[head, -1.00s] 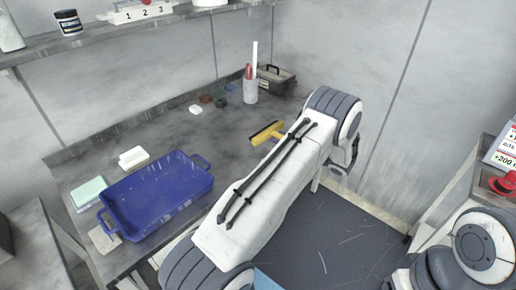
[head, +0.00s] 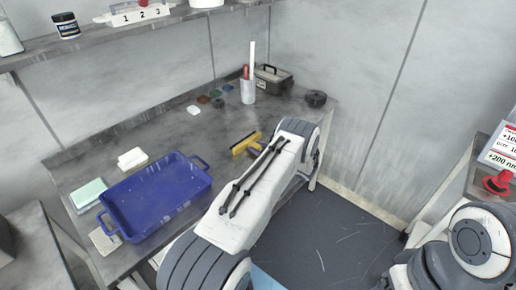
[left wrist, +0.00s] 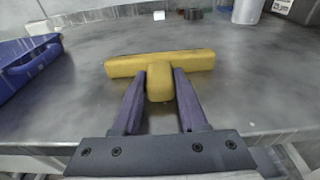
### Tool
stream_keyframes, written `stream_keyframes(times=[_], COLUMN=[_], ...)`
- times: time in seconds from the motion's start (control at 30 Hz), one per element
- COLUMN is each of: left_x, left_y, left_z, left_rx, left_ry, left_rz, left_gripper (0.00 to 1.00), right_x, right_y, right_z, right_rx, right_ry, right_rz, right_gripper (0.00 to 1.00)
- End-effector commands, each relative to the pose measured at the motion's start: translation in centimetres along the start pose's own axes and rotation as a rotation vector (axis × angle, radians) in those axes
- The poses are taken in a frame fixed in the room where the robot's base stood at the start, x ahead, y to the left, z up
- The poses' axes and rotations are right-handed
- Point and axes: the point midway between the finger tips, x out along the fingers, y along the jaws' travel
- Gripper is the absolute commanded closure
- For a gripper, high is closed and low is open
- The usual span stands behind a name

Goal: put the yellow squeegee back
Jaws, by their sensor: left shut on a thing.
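The yellow squeegee (head: 246,143) shows in the head view beside my left forearm, over the front part of the grey bench. In the left wrist view the squeegee (left wrist: 125,66) has its wide bar crosswise and its handle pointing toward me. My left gripper (left wrist: 160,78) is shut on the handle, one dark finger on each side. In the head view my forearm hides the left fingers. I cannot tell whether the squeegee touches the bench. Part of my right arm shows at the lower right of the head view; its gripper is out of sight.
A blue tub (head: 155,197) stands on the bench at left, with white blocks beside it. A grey cup (head: 248,91) with upright tools, a dark toolbox (head: 272,79) and a black roll (head: 316,98) stand at the back. The middle of the bench is clear.

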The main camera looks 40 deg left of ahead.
Motion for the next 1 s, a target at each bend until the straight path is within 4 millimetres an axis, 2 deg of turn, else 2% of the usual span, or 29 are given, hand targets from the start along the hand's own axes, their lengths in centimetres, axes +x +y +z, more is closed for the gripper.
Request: stream_keyframes(times=[0.07,0.1,0.17,0.2,0.57,0.67,1.0], left_x=[0.0,0.0,-0.1,-0.1,-0.5,-1.7,-8.8], left_y=[0.0,0.0,0.0,0.0,-0.1,-0.2,-0.1], left_z=[-0.1,-0.1,-0.1,-0.1,-0.1,-0.1,-0.1], left_rx=[0.002,0.002,0.002,0.002,0.001,0.001,0.002], left_ry=[0.001,0.003,0.003,0.003,0.002,0.002,0.002], left_rz=[-0.001,-0.001,-0.001,-0.001,-0.002,-0.005,-0.005], left_gripper=[1.0,0.54,0.31,0.28,0.28,0.28,0.28], right_x=[0.0,0.0,0.0,0.0,0.1,0.3,1.2], right_y=[0.0,0.0,0.0,0.0,0.0,0.0,0.1], right_z=[0.0,0.0,0.0,0.0,0.0,0.0,0.1], right_rx=[0.0,0.0,0.0,0.0,0.0,0.0,0.0], right_ry=[0.0,0.0,0.0,0.0,0.0,0.0,0.0], right_rz=[0.0,0.0,0.0,0.0,0.0,0.0,0.0], right_gripper=[0.28,0.28,0.28,0.28,0.28,0.28,0.28])
